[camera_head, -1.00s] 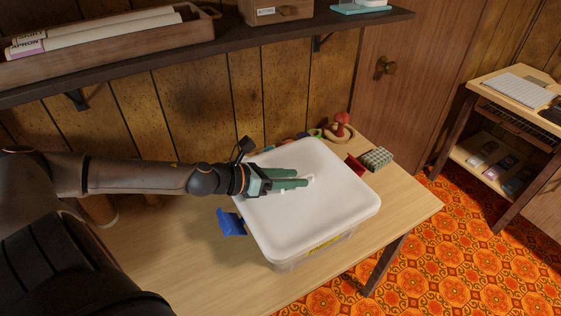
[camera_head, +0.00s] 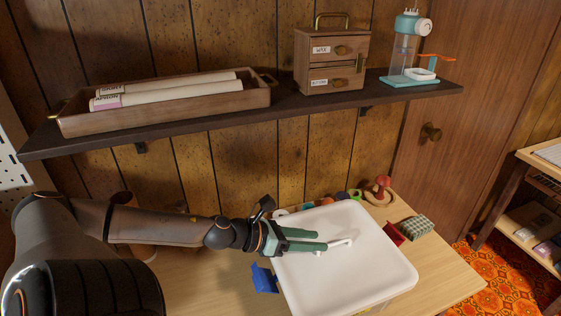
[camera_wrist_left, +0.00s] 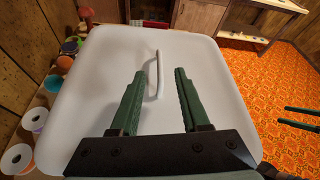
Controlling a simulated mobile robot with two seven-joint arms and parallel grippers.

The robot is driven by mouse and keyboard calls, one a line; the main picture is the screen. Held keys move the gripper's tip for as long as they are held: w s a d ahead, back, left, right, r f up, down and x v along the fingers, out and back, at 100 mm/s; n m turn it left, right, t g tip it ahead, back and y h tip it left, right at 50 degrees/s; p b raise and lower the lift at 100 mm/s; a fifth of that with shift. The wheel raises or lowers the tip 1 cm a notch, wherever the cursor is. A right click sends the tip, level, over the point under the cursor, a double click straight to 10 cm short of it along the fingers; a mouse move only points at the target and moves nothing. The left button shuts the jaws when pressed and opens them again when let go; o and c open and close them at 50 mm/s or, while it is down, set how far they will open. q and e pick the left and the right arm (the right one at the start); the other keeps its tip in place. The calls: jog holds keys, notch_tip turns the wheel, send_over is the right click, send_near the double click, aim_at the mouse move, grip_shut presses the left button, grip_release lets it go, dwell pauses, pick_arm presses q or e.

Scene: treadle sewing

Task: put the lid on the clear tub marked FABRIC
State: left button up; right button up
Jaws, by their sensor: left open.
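The white lid (camera_head: 350,275) lies flat over the top of the tub on the table, and seems to cover it. A sliver of the clear tub with a yellow label (camera_head: 378,307) shows below the lid's front edge; its lettering is unreadable. The lid has a thin white bar handle (camera_wrist_left: 159,75). My left gripper (camera_head: 322,241) is open just above the lid, its green fingers on either side of the handle's line and not closed on it. A blue flap (camera_head: 264,279) hangs at the tub's left and a red one (camera_head: 394,234) at its right. My right gripper (camera_wrist_left: 300,115) shows at the left wrist view's right edge, fingers apart.
Several spools (camera_wrist_left: 35,119) and a wooden ring with a red knob (camera_head: 381,190) stand behind the tub. A checked cushion (camera_head: 419,227) lies to its right. A shelf (camera_head: 200,122) above holds a tray of rolls, a small drawer cabinet and a teal device. Bare table (camera_head: 440,264) lies at right.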

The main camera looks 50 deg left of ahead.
pick_arm(q)
jog(key=p+v, duration=0.3)
jog(key=v, duration=0.3)
jog(key=shift+s+a+r, duration=0.15)
jog(key=shift+s, duration=0.05)
jog(key=shift+s+a+r, duration=0.15)
jog(key=shift+s+a, duration=0.05)
jog(key=shift+s, duration=0.3)
